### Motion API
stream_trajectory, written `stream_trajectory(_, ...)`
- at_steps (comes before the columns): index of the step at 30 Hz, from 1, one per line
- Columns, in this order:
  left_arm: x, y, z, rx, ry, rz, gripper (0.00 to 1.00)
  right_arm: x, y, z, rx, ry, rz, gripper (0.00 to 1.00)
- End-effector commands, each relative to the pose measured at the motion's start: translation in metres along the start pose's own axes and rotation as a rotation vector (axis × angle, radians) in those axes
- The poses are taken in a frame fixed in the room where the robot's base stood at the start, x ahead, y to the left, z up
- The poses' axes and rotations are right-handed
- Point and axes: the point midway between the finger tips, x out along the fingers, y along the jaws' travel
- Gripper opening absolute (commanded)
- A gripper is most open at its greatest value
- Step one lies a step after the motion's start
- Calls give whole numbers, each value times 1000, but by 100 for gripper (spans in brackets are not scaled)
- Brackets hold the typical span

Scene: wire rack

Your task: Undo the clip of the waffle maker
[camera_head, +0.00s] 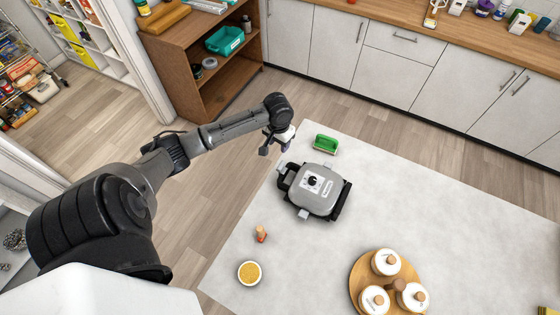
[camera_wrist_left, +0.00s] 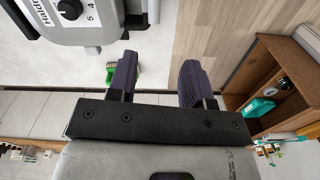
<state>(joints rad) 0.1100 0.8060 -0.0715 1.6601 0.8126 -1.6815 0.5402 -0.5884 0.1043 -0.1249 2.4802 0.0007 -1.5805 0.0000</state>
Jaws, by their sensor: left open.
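The grey waffle maker (camera_head: 325,203) sits closed on the pale table, with a dark knob on its lid and dark parts at its left and right sides. It also shows at the top left of the left wrist view (camera_wrist_left: 85,35). A light grey tab sticks out at its upper left corner and another at its lower edge; I cannot tell which part is the clip. My left gripper (camera_head: 274,147) is just beyond the waffle maker's upper left corner, apart from it. In the left wrist view its two dark fingers (camera_wrist_left: 158,82) are spread and empty. My right gripper is out of view.
A green holder (camera_head: 325,143) stands just behind the waffle maker. A small shaker (camera_head: 261,234), a yellow-filled bowl (camera_head: 249,272) and a round wooden tray (camera_head: 358,270) with white jars are nearer. The table's right side is mostly clear. A wooden shelf (camera_head: 180,50) stands beyond the table.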

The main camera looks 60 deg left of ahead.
Motion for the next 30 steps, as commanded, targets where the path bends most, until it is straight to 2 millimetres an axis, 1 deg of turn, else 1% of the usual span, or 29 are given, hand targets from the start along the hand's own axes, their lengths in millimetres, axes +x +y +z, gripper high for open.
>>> stream_trajectory(3,0,2,2,-85,-11,4,46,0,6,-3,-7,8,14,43)
stream_trajectory(6,2,2,2,-128,-12,2,46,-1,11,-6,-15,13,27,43)
stream_trajectory(8,6,2,3,-139,-12,2,46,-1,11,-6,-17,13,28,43)
stream_trajectory(11,16,2,3,-145,-14,2,46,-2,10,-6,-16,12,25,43)
stream_trajectory(24,96,2,4,-141,-12,1,46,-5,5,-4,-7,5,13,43)
stream_trajectory(30,122,2,4,-140,-11,1,46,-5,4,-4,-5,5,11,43)
